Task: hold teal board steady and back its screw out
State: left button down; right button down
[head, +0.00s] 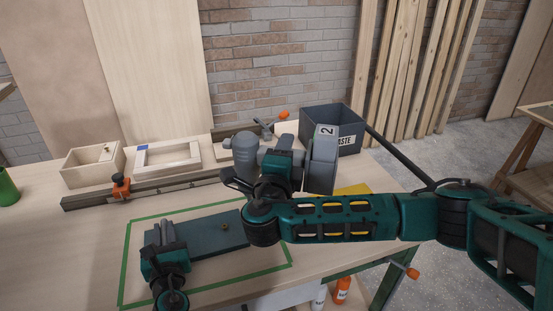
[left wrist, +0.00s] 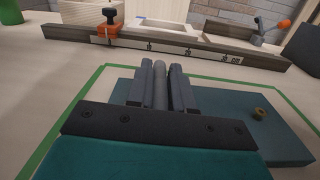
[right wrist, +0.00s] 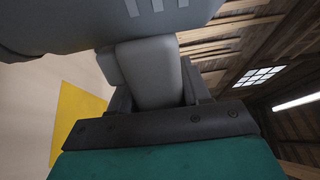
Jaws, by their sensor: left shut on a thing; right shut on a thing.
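The teal board (head: 203,236) lies flat on the bench inside a green outline; it also shows in the left wrist view (left wrist: 215,110). A brass-coloured screw (head: 225,227) stands up from its right part, clear in the left wrist view (left wrist: 259,113). My left gripper (head: 164,237) is at the board's left end, shut on a round grey handle (left wrist: 160,84) there. My right gripper (head: 284,160) is shut on the grip of a grey power drill (head: 245,147), held above and behind the board. The drill fills the top of the right wrist view (right wrist: 150,75). Its bit is not visible.
A dark waste bin (head: 345,120) stands at the bench's back right, behind the drill. A rail with an orange clamp (head: 121,186), a wooden box (head: 93,163) and a wooden frame (head: 167,157) lie behind the board. A yellow patch (head: 352,189) is at right. The front left bench is clear.

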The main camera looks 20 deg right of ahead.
dwell(0.3)
pick_arm(q)
jog(key=c, duration=0.9)
grip_release()
